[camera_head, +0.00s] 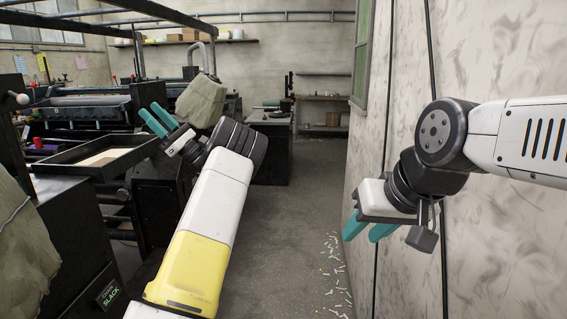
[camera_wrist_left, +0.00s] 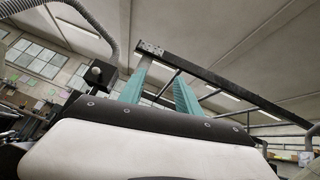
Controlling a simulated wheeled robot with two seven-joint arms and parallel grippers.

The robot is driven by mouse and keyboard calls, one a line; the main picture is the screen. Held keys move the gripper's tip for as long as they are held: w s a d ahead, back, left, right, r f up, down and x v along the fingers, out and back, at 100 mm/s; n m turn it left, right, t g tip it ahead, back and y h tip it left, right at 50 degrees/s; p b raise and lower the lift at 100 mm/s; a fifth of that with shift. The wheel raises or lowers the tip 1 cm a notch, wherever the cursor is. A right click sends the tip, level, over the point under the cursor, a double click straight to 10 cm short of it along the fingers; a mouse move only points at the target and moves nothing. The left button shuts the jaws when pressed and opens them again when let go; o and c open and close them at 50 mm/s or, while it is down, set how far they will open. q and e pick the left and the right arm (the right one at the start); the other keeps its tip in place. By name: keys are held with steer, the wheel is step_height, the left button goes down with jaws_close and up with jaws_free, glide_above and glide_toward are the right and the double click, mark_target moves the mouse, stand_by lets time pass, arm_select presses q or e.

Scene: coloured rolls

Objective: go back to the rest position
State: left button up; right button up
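My left gripper (camera_head: 149,109) is raised in the head view, its two teal fingers pointing up and left. The fingers stand apart with nothing between them. In the left wrist view the same fingers (camera_wrist_left: 161,75) point up toward the ceiling with an empty gap. My right gripper (camera_head: 361,236) hangs at the right of the head view, its teal fingers pointing down and left, apart and empty. No coloured rolls can be made out clearly in either grip.
A dark-framed tray (camera_head: 72,169) and black machinery (camera_head: 85,108) stand on the left, close to my left arm. A pale marbled wall (camera_head: 480,60) rises close on the right. The grey floor (camera_head: 285,225) between is open, with small scraps (camera_head: 335,270) near the wall.

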arm_select(q)
steer(key=s+a+f+n+g+h, duration=0.4)
steer(key=s+a+h, duration=0.4)
steer(key=s+a, duration=0.25)
steer(key=s+d+f+n+t+h, duration=0.2)
steer(key=s+d+f+n+h, duration=0.1)
steer(key=s+f+h, duration=0.7)
steer(key=s+d+n+t+h, duration=0.2)
steer(key=s+d+t+h, duration=0.1)
steer(key=d, duration=0.7)
steer(key=s+d+n+t+h, duration=0.2)
steer(key=s+d+h, duration=0.3)
steer(key=d, duration=0.5)
steer(key=s+d+n+t+h, duration=0.2)
steer(key=s+d+t+h, duration=0.2)
steer(key=s+d, duration=0.3)
steer(key=d, duration=0.4)
steer(key=shift+s+n+t, duration=0.2)
steer(key=shift+n+t, duration=0.1)
steer(key=shift+c, duration=0.4)
steer(key=shift+a, duration=0.1)
